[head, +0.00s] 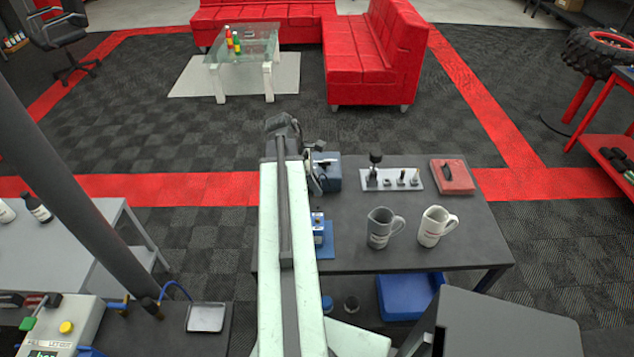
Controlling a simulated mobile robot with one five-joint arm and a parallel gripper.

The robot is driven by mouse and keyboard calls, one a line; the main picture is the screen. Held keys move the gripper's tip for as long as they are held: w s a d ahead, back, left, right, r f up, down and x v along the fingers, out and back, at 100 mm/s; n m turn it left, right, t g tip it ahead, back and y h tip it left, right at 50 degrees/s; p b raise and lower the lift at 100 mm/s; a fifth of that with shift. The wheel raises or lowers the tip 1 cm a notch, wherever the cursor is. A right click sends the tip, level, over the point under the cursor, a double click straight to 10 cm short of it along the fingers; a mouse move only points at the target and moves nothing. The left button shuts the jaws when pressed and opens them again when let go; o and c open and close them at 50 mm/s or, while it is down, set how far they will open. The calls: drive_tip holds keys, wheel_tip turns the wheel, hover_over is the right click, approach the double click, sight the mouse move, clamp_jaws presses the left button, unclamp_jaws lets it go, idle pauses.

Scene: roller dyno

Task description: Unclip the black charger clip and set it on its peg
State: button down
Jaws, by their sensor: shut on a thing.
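My gripper (316,172) reaches down at the left side of a dark blue box (331,178) on the dark table. It is shut on a small dark thing at the box, which looks like the black charger clip; the arm and fingers hide most of it. Whether the clip still touches the box cannot be told. A pale plate (392,180) with several upright pegs stands to the right of the box. I cannot tell which peg belongs to the clip.
A grey mug (380,228) and a white mug (434,226) stand in front of the plate. A red block with a black top piece (453,177) lies at the right. A small blue device (318,226) sits beside my arm. The table's front middle is clear.

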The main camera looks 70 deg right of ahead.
drive_tip(key=f+b, duration=0.2)
drive_tip(key=f, duration=0.1)
drive_tip(key=f+b, duration=0.2)
drive_tip(key=shift+w+d+f, duration=0.15)
drive_tip(key=shift+w, duration=0.1)
drive_tip(key=shift+f, duration=0.25)
drive_tip(key=shift+s, duration=0.15)
drive_tip(key=shift+s+r, duration=0.1)
drive_tip(key=shift+r, duration=0.05)
drive_tip(key=shift+s+a+r, duration=0.2)
drive_tip(key=shift+r, duration=0.05)
drive_tip(key=shift+f, duration=0.1)
drive_tip(key=shift+f, duration=0.15)
idle(0.4)
